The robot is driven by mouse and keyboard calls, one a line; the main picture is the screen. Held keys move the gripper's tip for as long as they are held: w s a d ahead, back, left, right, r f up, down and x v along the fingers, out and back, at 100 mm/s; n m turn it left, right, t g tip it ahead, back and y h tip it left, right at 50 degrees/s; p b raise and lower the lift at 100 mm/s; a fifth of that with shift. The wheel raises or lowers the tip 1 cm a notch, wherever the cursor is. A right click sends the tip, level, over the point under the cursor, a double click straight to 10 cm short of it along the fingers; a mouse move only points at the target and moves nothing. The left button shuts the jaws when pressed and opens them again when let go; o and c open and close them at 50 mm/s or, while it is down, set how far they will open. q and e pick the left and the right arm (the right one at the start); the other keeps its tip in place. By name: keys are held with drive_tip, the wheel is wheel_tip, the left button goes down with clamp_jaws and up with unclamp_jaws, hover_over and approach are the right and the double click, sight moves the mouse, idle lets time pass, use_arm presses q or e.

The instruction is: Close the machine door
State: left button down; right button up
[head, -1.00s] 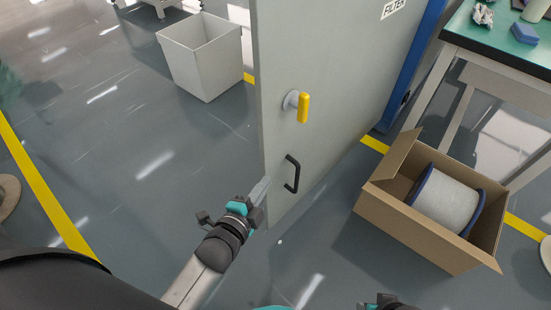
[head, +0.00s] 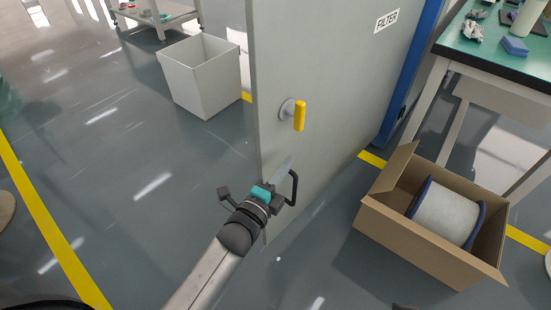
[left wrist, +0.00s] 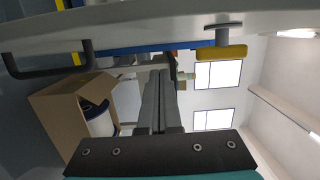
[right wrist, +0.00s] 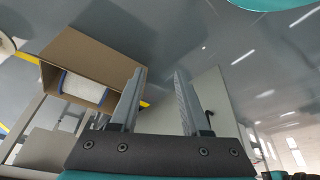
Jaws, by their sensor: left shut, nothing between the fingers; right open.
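The grey machine door (head: 330,70) stands open in the head view, with a "FILTER" label, a yellow knob (head: 299,115) and a black handle (head: 294,188). My left gripper (head: 285,168) is shut and empty, close to the door face beside the black handle. Whether it touches the door I cannot tell. In the left wrist view the door (left wrist: 150,28) runs along the top, with the handle (left wrist: 45,68) at left and the yellow knob (left wrist: 222,52) at right of the shut fingers (left wrist: 160,100). My right gripper (right wrist: 155,100) is open and empty in the right wrist view.
A cardboard box (head: 408,235) with a cable spool (head: 447,212) stands on the floor right of the door. A green-topped workbench (head: 490,45) is at the upper right. A grey bin (head: 200,75) stands behind the door edge.

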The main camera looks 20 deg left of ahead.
sight(275, 155)
use_arm(q)
drive_tip(key=shift+w+a+b, duration=0.7)
drive_tip(key=shift+w+a, duration=0.7)
drive_tip(key=shift+a, duration=0.3)
use_arm(e)
drive_tip(key=shift+r+t, duration=0.3)
drive_tip(key=shift+r, duration=1.5)
